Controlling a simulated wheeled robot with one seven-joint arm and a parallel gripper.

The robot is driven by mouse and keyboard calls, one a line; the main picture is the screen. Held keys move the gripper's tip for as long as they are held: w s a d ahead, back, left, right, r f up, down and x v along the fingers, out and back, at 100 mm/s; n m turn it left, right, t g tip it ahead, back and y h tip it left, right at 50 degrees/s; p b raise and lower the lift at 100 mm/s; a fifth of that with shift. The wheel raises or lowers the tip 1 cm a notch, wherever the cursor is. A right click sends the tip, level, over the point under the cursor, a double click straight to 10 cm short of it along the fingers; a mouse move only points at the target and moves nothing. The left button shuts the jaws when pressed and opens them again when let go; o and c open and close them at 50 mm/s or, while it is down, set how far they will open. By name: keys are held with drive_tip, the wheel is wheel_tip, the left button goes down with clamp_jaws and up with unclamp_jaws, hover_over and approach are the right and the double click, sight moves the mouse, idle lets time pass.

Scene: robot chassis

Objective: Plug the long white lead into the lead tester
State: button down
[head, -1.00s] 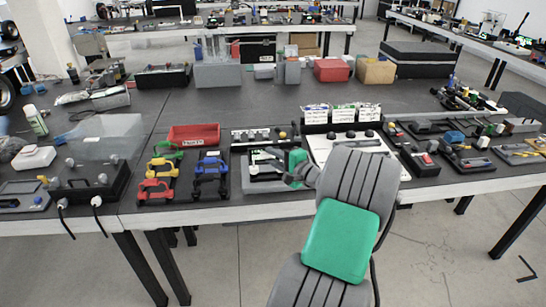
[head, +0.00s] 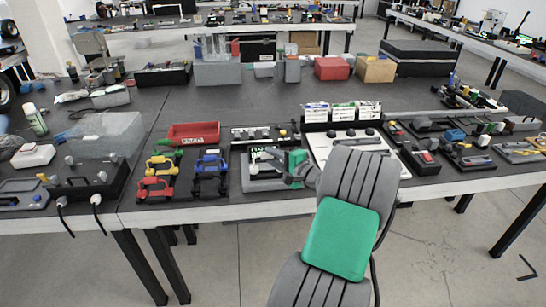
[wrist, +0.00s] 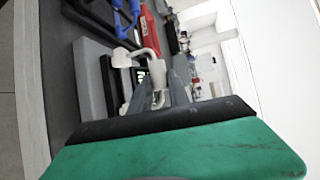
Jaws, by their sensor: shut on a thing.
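My gripper (head: 286,174) is at the front of the table, over a grey device with a small lit display (head: 254,184), which looks like the lead tester. In the wrist view, my grey fingers (wrist: 170,92) are closed around a white piece (wrist: 148,55), which looks like part of the white lead. The white piece sticks out past the fingertips and bends in a hook. The small display (wrist: 141,76) shows just beside it. Whether the white piece touches the device or sits in a socket cannot be told. The rest of the lead is hidden.
Red, yellow and blue handled clamps (head: 158,178) stand left of the device, with a red bin (head: 194,134) behind. A white panel with dark knobs (head: 350,142) lies to the right. A row of knobs (head: 264,134) stands behind the device.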

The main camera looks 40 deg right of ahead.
drive_tip(key=shift+f+b, duration=0.35)
drive_tip(key=shift+f, duration=0.25)
drive_tip(key=shift+f, duration=0.35)
drive_tip(key=c, duration=1.2)
unclamp_jaws()
drive_tip(key=shift+o, duration=0.2)
drive_tip(key=s+r, duration=0.1)
drive_tip(key=s, duration=0.6)
drive_tip(key=shift+s+r+b, duration=0.2)
drive_tip(key=shift+s+b, duration=0.1)
drive_tip(key=shift+s, duration=0.1)
drive_tip(key=shift+w+a, duration=0.1)
